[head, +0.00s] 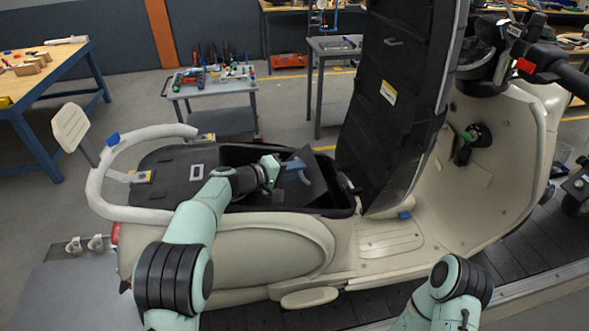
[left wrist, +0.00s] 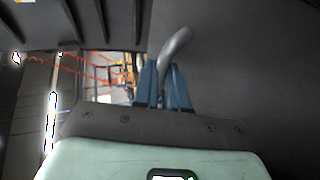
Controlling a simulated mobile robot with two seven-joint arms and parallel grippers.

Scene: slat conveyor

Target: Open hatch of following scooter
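The cream scooter (head: 255,250) stands with its large black lid (head: 385,110) raised upright, showing its ribbed underside. Below it, the black storage well (head: 250,152) is open at the top. A small dark hatch panel (head: 316,185) stands tilted in the well. In the left wrist view a curved grey handle (left wrist: 177,42) runs along a dark panel face. My left gripper (head: 296,170) reaches over the well beside the tilted panel. Its blue fingers (left wrist: 163,82) are close together, with the lower end of the handle between them. My right gripper is outside the head view.
A grey tool trolley (head: 215,85) stands behind the scooter, and a wooden workbench (head: 40,75) is at the far left. The handlebar (head: 545,62) and front shield are on the right. The scooter's curved rear rail (head: 105,180) rises beside my left arm.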

